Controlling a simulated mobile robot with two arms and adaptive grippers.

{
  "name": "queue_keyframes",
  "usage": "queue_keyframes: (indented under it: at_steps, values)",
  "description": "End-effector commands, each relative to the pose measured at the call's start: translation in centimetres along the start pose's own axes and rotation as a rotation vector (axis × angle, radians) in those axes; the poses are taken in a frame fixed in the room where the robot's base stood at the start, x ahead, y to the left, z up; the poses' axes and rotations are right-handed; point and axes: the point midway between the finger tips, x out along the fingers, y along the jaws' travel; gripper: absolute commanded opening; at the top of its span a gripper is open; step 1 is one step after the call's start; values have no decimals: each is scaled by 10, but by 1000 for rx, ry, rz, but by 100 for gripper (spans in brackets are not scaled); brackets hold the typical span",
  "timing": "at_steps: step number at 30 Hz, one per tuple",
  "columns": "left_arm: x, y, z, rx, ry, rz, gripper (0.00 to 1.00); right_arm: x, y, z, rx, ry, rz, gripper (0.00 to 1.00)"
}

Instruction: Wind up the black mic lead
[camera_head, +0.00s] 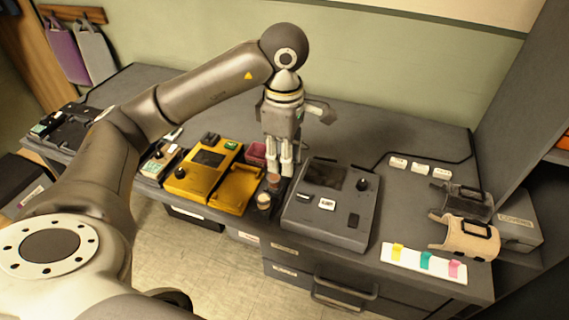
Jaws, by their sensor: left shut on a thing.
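A thin black lead (430,160) runs over the grey counter behind three white labels, from the grey console's back edge towards the right wall. I cannot tell if it is the mic lead. No microphone can be made out. My left gripper (280,167) points down at the counter's front, between the yellow device and the grey console. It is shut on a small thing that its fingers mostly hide. A small brown-topped cylinder (273,180) shows at the fingertips; I cannot tell if it is the held thing. My right gripper is not in view.
The yellow device (203,170) is left of the gripper, the grey console (330,219) right. A small jar (264,200) stands below the fingertips. A white strip with coloured tabs (405,264) and beige holder (468,239) are at right. The back counter is mostly clear.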

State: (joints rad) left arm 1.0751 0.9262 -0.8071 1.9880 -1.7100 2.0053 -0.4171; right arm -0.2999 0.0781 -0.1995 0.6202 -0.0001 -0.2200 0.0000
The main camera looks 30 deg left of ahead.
Motion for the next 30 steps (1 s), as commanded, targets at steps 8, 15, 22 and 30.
queue_keyframes:
  at_steps: [8, 15, 22, 30]
  values:
    - [20, 21, -8, -3, 0, 0, 9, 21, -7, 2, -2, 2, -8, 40]
    - [35, 39, -15, -2, 0, 1, 9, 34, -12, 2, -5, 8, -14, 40]
    - [49, 56, -22, -2, -1, 0, 9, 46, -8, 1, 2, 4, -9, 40]
    - [64, 76, -29, -2, -1, 0, 9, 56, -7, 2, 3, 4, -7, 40]
